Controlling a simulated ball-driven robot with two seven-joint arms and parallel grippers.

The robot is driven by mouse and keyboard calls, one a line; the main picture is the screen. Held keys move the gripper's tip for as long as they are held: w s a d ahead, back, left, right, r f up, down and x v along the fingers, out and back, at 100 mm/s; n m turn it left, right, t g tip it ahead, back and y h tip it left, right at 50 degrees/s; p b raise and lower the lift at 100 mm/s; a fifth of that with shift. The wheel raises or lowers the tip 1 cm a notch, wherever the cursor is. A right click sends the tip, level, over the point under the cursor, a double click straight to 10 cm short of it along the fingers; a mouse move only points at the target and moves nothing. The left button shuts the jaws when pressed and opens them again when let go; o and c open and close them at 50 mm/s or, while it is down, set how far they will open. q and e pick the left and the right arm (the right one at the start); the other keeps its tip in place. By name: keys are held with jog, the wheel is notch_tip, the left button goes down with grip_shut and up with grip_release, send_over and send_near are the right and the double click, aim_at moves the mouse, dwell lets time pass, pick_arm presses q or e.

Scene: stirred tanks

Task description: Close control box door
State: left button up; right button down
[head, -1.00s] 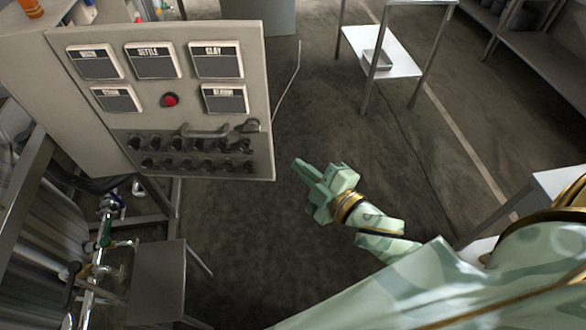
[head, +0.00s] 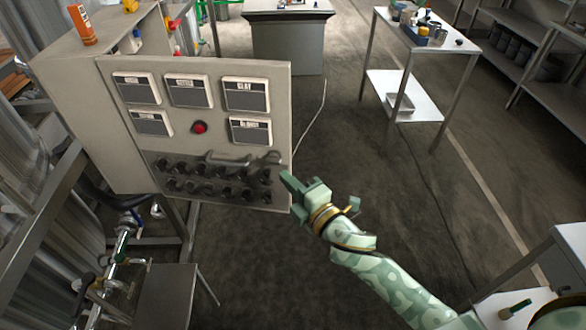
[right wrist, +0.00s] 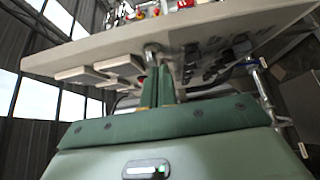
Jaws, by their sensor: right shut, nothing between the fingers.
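The control box door (head: 215,110) is a beige panel with several dark gauges, a red button (head: 199,127), rows of dark knobs and a grey handle (head: 228,161). It stands partly open from the box body (head: 80,110) on its left. My right gripper (head: 287,180) is at the door's lower right edge, shut and empty. In the right wrist view, the shut fingers (right wrist: 158,88) reach up to the door panel (right wrist: 200,30), close to its knobs. I cannot tell whether they touch it. My left gripper is not in view.
An orange cylinder (head: 80,25) stands on top of the box. Pipes and valves (head: 122,240) and a small grey table (head: 165,295) are below it. A white table (head: 420,38) and shelves stand at the back right.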

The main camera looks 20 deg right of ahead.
aim_at(282, 159)
jog(key=shift+w+d, duration=0.45)
jog(key=shift+w, duration=0.4)
jog(key=shift+w+d, duration=0.45)
jog(key=shift+w, duration=0.4)
